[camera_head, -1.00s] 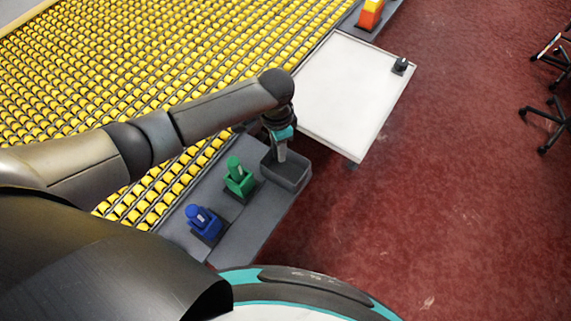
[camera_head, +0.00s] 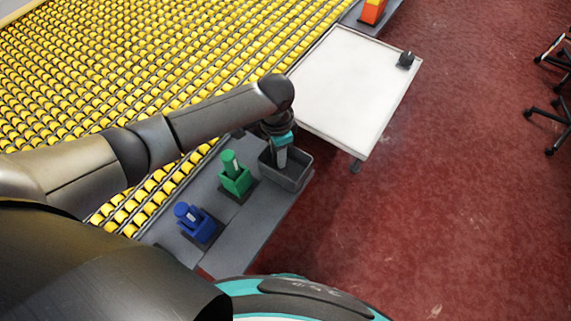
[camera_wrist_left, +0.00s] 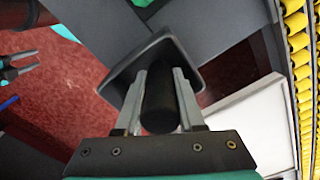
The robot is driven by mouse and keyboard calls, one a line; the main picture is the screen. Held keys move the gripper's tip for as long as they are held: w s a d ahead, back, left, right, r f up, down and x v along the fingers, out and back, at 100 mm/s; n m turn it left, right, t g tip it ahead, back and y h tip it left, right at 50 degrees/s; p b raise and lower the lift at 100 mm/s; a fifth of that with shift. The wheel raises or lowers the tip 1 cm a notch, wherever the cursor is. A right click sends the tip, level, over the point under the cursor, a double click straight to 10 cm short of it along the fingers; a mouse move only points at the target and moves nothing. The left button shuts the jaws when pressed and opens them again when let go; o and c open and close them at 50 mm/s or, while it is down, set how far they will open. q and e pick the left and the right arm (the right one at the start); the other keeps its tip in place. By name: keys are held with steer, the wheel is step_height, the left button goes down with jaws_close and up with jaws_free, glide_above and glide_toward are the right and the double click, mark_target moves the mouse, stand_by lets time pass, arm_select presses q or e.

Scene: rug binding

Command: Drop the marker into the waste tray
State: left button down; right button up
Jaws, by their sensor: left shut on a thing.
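My left gripper (camera_head: 280,158) points down into the grey open-topped waste tray (camera_head: 296,180). Its two grey fingers are shut on the marker, a black cylinder (camera_wrist_left: 160,102) seen between them in the left wrist view. There the tray (camera_wrist_left: 117,84) lies beyond and around the marker's far end. I cannot tell whether the marker touches the tray floor, and I cannot make it out clearly in the head view.
A green marker holder (camera_head: 235,175) and a blue one (camera_head: 195,220) stand on the grey bench (camera_head: 245,235) beside the tray. A white table (camera_head: 350,85) is behind, a yellow roller bed (camera_head: 120,70) to the left. Red floor at right is open, with dark chair legs.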

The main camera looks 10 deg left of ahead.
arm_select(q)
steer(key=shift+c, duration=2.2)
jaws_free()
step_height(320, 180, up, 15)
steer(key=p, duration=0.2)
steer(key=shift+f+p, duration=0.2)
steer(key=shift+p, duration=0.2)
steer(key=shift+r, duration=0.35)
